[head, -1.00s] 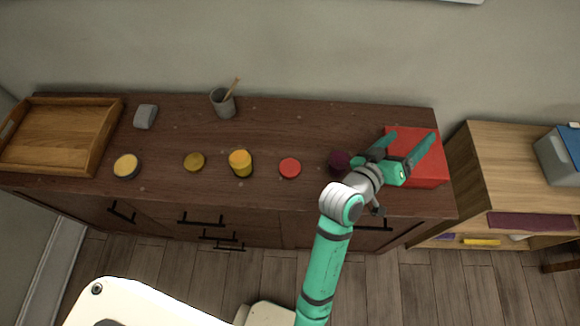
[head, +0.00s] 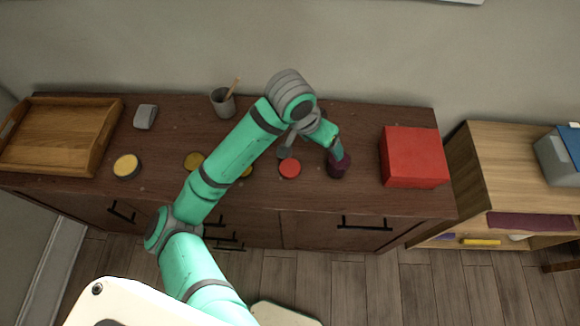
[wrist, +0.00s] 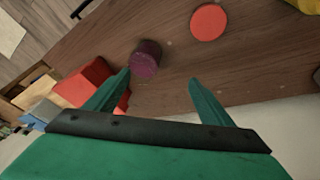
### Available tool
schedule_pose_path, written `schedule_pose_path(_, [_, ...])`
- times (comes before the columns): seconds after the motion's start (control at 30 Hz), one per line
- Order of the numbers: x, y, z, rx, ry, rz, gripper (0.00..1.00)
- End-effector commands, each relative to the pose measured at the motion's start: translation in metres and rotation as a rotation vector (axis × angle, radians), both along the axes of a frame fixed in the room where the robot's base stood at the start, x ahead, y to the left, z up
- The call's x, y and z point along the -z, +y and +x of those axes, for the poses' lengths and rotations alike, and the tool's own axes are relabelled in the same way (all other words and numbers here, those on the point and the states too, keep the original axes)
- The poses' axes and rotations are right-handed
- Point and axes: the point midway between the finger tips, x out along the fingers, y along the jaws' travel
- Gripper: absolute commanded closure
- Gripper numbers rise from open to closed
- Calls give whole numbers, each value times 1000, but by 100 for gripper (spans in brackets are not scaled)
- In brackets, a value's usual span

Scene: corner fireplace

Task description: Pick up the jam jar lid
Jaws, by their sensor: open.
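A flat red disc (head: 289,168), which looks like a jar lid, lies on the dark wooden cabinet top. It also shows in the wrist view (wrist: 208,22), beyond the fingertips and toward the upper right. A dark purple jar (head: 339,168) stands to its right in the head view. My gripper (wrist: 160,77) is open and empty. In the wrist view the purple jar (wrist: 146,60) lies just ahead of the fingers, close to the left fingertip. In the head view one green finger overlaps the jar; whether it touches cannot be told.
A red box (head: 413,158) stands right of the jar. To the left are a yellow lid (head: 194,160), a mostly hidden yellow jar (head: 247,173), a yellow-topped tin (head: 126,166), a grey block (head: 145,117), a grey cup (head: 223,103) and a wooden tray (head: 58,138).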

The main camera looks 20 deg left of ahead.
Motion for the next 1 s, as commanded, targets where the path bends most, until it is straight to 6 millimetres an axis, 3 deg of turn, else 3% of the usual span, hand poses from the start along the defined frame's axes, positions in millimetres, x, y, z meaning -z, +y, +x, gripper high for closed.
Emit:
schedule_pose_path(0.03, [1,21,-9,-9,42,53,25])
schedule_pose_path(0.1, [4,42,-22,-18,94,108,25])
schedule_pose_path(0.3, [7,75,-43,-35,182,191,25])
schedule_pose_path(0.6, [46,77,-41,-38,193,197,25])
schedule_pose_path(1.0, [80,78,-36,-39,190,198,25])
